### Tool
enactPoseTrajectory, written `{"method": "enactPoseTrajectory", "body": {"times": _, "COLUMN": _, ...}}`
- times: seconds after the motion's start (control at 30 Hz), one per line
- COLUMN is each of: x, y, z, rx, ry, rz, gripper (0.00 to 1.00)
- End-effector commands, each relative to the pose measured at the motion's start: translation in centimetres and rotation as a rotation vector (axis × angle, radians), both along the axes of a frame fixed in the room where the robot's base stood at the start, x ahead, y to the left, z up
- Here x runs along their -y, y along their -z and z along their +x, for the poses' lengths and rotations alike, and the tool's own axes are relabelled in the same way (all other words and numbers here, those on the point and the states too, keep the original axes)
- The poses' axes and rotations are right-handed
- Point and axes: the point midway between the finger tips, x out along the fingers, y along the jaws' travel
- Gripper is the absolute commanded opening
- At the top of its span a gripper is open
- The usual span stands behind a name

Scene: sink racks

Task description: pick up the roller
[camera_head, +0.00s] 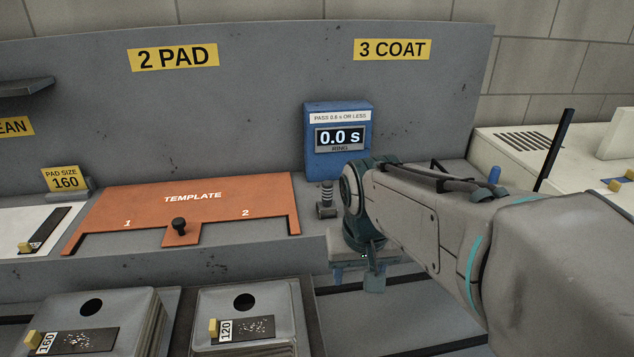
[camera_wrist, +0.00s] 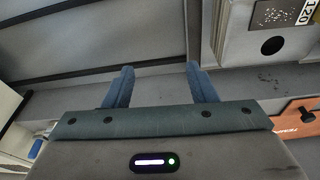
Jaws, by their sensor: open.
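No roller can be made out with certainty. A small blue upright piece (camera_head: 494,175) shows just behind my arm in the head view; I cannot tell whether it belongs to the roller. My gripper (camera_head: 358,275) points down at the front edge of the grey bench, right of the orange template. In the wrist view my gripper (camera_wrist: 163,85) has its two blue fingers apart, with only bare grey surface between them. My arm hides the bench under the 3 COAT sign (camera_head: 392,49).
A blue timer (camera_head: 338,140) reading 0.0 s stands at the back, with a small ribbed metal fitting (camera_head: 326,199) before it. The orange template (camera_head: 200,190) lies to the left. Racks of plates (camera_head: 245,325) stand below in front. A pale cabinet (camera_head: 575,160) with a black post (camera_head: 554,150) is right.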

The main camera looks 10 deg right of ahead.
Motion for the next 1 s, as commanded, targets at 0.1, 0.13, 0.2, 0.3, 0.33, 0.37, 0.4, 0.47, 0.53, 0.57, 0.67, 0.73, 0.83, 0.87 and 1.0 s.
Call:
{"method": "enactPoseTrajectory", "body": {"times": 0.1, "x": 0.1, "y": -2.9, "z": 4.0, "rx": -0.024, "ry": 0.060, "rz": -0.004, "gripper": 0.52}}
{"method": "enactPoseTrajectory", "body": {"times": 0.13, "x": 0.1, "y": -3.5, "z": 5.0, "rx": -0.029, "ry": 0.073, "rz": -0.005, "gripper": 0.52}}
{"method": "enactPoseTrajectory", "body": {"times": 0.2, "x": 0.0, "y": -4.7, "z": 7.2, "rx": -0.041, "ry": 0.102, "rz": -0.007, "gripper": 0.52}}
{"method": "enactPoseTrajectory", "body": {"times": 0.3, "x": -0.3, "y": -6.1, "z": 10.3, "rx": -0.058, "ry": 0.144, "rz": -0.005, "gripper": 0.52}}
{"method": "enactPoseTrajectory", "body": {"times": 0.33, "x": -0.4, "y": -6.4, "z": 11.3, "rx": -0.064, "ry": 0.158, "rz": -0.003, "gripper": 0.52}}
{"method": "enactPoseTrajectory", "body": {"times": 0.37, "x": -0.5, "y": -6.8, "z": 12.2, "rx": -0.068, "ry": 0.170, "rz": -0.002, "gripper": 0.52}}
{"method": "enactPoseTrajectory", "body": {"times": 0.4, "x": -0.6, "y": -7.2, "z": 13.4, "rx": -0.075, "ry": 0.187, "rz": -0.001, "gripper": 0.52}}
{"method": "enactPoseTrajectory", "body": {"times": 0.47, "x": -0.8, "y": -7.7, "z": 15.3, "rx": -0.084, "ry": 0.212, "rz": 0.003, "gripper": 0.52}}
{"method": "enactPoseTrajectory", "body": {"times": 0.53, "x": -0.9, "y": -8.3, "z": 17.4, "rx": -0.095, "ry": 0.245, "rz": 0.009, "gripper": 0.52}}
{"method": "enactPoseTrajectory", "body": {"times": 0.57, "x": -1.0, "y": -8.4, "z": 18.3, "rx": -0.101, "ry": 0.259, "rz": 0.012, "gripper": 0.52}}
{"method": "enactPoseTrajectory", "body": {"times": 0.67, "x": -1.0, "y": -8.9, "z": 21.2, "rx": -0.117, "ry": 0.310, "rz": 0.022, "gripper": 0.52}}
{"method": "enactPoseTrajectory", "body": {"times": 0.73, "x": -1.1, "y": -9.1, "z": 23.1, "rx": -0.127, "ry": 0.345, "rz": 0.032, "gripper": 0.52}}
{"method": "enactPoseTrajectory", "body": {"times": 0.83, "x": -1.0, "y": -9.1, "z": 25.8, "rx": -0.144, "ry": 0.400, "rz": 0.045, "gripper": 0.52}}
{"method": "enactPoseTrajectory", "body": {"times": 0.87, "x": -0.9, "y": -9.1, "z": 26.5, "rx": -0.149, "ry": 0.416, "rz": 0.050, "gripper": 0.52}}
{"method": "enactPoseTrajectory", "body": {"times": 1.0, "x": -0.5, "y": -8.7, "z": 29.5, "rx": -0.170, "ry": 0.492, "rz": 0.072, "gripper": 0.52}}
